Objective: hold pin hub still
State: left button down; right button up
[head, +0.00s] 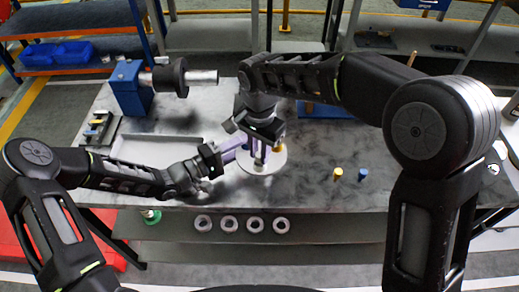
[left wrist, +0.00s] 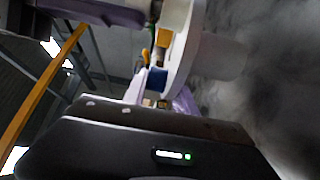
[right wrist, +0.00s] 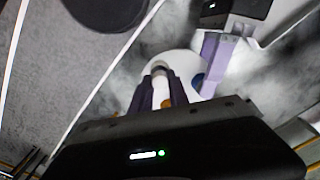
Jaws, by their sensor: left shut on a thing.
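The pin hub (head: 270,165) is a white disc on the grey table, below both grippers in the head view. It shows edge-on in the left wrist view (left wrist: 190,50) and from above in the right wrist view (right wrist: 185,65). A yellow pin (left wrist: 164,38) and a blue pin (left wrist: 156,80) sit at its face. My left gripper (head: 235,147) comes from the left, shut on the hub; its grip is partly hidden. My right gripper (head: 261,150) points down over the hub, its purple fingers (right wrist: 160,92) either side of a pale cylinder; contact is unclear.
A loose yellow pin (head: 338,172) and blue pin (head: 363,174) stand on the table to the right. A blue block with a shaft (head: 130,88) and a tray (head: 150,150) are at left. Several grey rings (head: 228,224) lie on the lower shelf.

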aim_at(259, 154)
pick_arm(q)
jog(key=shift+f, duration=0.1)
pick_arm(e)
jog(key=o, duration=0.5)
jog(key=shift+o, duration=0.2)
notch_tip(259, 154, up, 12)
dwell(0.8)
pick_arm(q)
jog(key=c, duration=0.9)
grip_release()
jog(key=shift+a, duration=0.15)
jog(key=v, duration=1.1)
jog(key=shift+s+a, duration=0.25)
jog(key=shift+s, duration=0.1)
